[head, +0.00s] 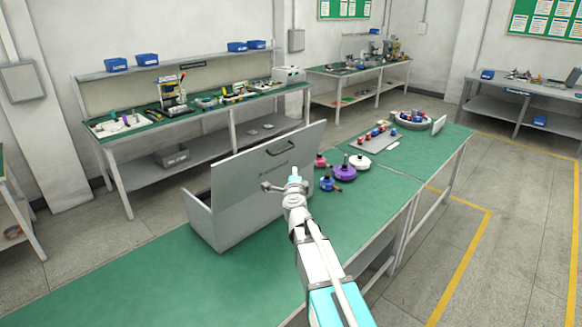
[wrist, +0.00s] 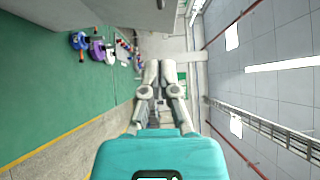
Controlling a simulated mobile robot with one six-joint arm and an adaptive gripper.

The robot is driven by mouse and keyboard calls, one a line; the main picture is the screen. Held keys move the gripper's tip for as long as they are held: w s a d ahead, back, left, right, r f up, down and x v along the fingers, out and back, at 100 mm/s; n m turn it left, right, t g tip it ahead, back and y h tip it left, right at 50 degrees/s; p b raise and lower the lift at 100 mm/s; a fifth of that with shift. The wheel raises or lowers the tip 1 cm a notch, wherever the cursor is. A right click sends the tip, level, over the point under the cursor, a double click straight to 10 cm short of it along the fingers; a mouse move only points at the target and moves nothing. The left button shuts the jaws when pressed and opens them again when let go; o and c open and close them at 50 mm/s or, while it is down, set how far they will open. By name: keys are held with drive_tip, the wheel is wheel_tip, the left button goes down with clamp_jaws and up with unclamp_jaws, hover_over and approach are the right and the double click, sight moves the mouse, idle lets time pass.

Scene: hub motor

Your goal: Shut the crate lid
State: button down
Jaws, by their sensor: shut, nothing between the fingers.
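The grey crate (head: 225,225) stands on the green-topped table in the head view. Its lid (head: 240,165) is up, a large grey panel rising steeply above the crate, with a dark handle (head: 281,148) on the face I see. My gripper (head: 270,187) is in front of the lid's lower part, near its right side; I cannot tell whether it touches it. In the wrist view my gripper's fingers (wrist: 160,72) are shut and empty. The crate's inside is mostly hidden.
Purple, red, blue and white hub parts (head: 344,172) stand right of the crate. Beyond them are a grey tray (head: 370,146) of small parts and a round container (head: 411,121). The green tabletop (head: 110,270) is clear at the near left.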

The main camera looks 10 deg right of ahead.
approach(289, 149)
drive_tip(key=w+d, duration=0.3)
drive_tip(key=shift+w+a, duration=0.9)
drive_tip(key=shift+a, duration=0.1)
drive_tip(key=shift+w+a+p, duration=0.3)
drive_tip(key=shift+w+a, duration=0.1)
drive_tip(key=shift+w, duration=0.15)
